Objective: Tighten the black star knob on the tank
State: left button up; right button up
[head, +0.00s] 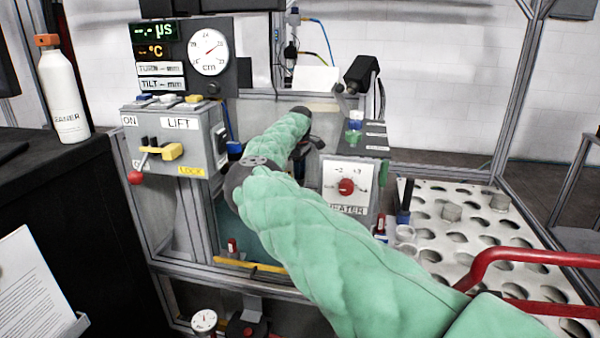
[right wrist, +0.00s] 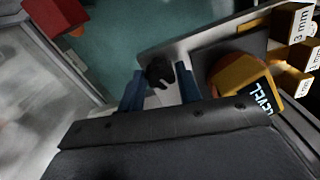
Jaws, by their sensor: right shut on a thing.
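In the right wrist view, the black star knob (right wrist: 160,71) is between the two blue fingertips of my right gripper (right wrist: 159,84). The gripper is shut on the knob. A grey metal plate (right wrist: 195,40) lies beside it, and a teal surface, apparently part of the tank (right wrist: 130,35), is behind. In the head view my green-sleeved right arm bends over the tank area, and the gripper shows only as a small dark part beyond the sleeve. The knob is hidden there. My left gripper is not in view.
A HEATER box (head: 345,185) stands right, near a perforated white table (head: 460,235) with a red rail (head: 520,255). A yellow LEVEL block (right wrist: 245,82) is close right of the gripper.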

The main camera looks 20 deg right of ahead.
jog(key=m, duration=0.4)
jog(key=shift+m, duration=0.3)
dwell(0.3)
jog(key=o, duration=1)
jog(key=shift+r+b, duration=0.45)
jog(key=shift+r, duration=3.45)
